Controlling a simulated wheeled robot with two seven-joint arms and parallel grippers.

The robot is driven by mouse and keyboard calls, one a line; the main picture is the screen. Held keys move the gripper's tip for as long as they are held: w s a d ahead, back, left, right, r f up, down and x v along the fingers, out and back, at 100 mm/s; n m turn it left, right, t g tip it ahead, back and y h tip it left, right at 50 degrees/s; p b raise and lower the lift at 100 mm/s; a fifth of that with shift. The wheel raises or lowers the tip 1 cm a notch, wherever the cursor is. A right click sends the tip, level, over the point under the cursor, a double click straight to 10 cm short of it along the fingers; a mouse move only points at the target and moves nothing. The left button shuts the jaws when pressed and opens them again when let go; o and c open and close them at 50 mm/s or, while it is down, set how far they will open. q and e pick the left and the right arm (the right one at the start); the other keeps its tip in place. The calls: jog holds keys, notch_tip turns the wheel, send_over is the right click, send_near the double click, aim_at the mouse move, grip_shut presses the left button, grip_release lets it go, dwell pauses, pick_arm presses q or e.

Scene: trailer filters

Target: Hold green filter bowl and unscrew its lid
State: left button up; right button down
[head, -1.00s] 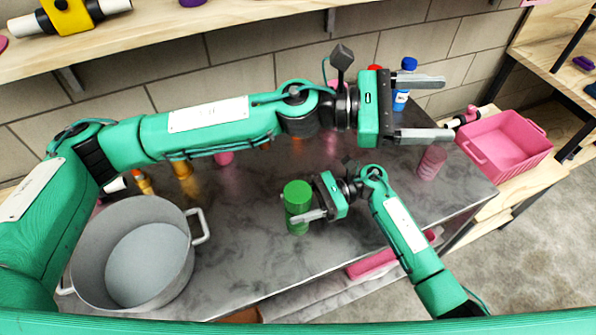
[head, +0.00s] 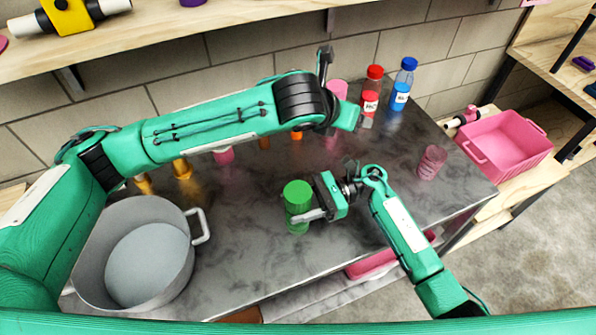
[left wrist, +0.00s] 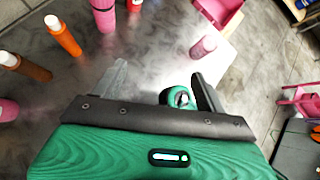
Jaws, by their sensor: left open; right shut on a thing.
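The green filter bowl (head: 298,226) stands upright on the dark table in the head view, with its round green lid (head: 297,191) on top. My right gripper (head: 304,216) is shut on the bowl's body from the right, below the lid. My left gripper (left wrist: 163,86) is open and empty in the left wrist view.
A large grey pot (head: 187,275) stands at the left. Red-capped (head: 371,92) and blue-capped (head: 402,85) bottles stand at the back. A pink cylinder (head: 431,163) stands right, and a pink crate (head: 505,148) lies beyond. Several orange and pink items line the back. Table around the bowl is clear.

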pick_arm(q)
jog(key=s+a+f+m+g+y, duration=0.1)
jog(key=s+a+f+g+y, duration=0.3)
jog(key=s+a+f, duration=0.1)
jog(key=m+g+y, duration=0.2)
jog(key=g+y, duration=0.1)
send_over(298, 192)
jog(key=shift+w+f, duration=0.1)
jog(key=shift+f, duration=4.3)
